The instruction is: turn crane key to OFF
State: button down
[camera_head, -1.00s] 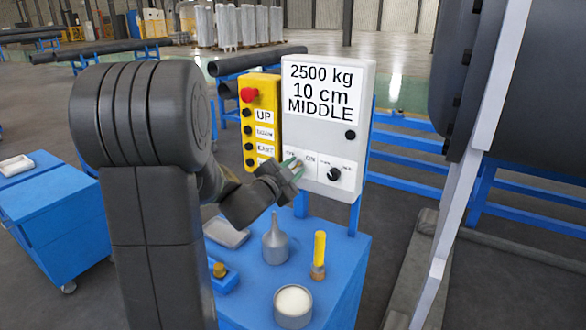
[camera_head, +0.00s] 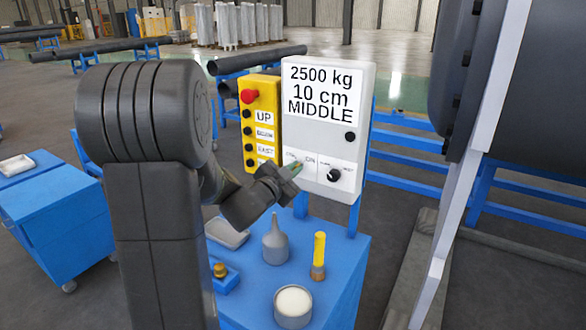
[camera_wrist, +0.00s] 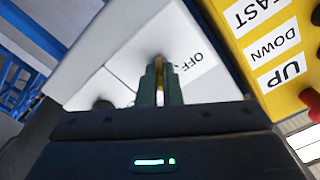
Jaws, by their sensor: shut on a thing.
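The white control box (camera_head: 325,112) stands upright on the blue cart and reads "2500 kg 10 cm MIDDLE". My gripper (camera_head: 292,169) is at this plate. In the wrist view its green fingers (camera_wrist: 160,84) are shut on the small brass-coloured crane key (camera_wrist: 159,94). Most of the key is hidden between the fingers, so its exact angle cannot be told.
A black knob (camera_head: 334,175) sits right of the key plate. The yellow pendant (camera_head: 260,92) with a red button is close on the left.

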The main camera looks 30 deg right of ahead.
jog(key=shift+n+p, duration=3.6)
jog(key=shift+n, duration=4.5)
jog(key=c, duration=1.6)
grip_release()
jog(key=b+v, duration=0.2)
jog(key=v, duration=1.1)
jog(key=shift+s+a+b, duration=0.2)
jog(key=shift+a+b, duration=0.1)
jog(key=shift+a, duration=0.05)
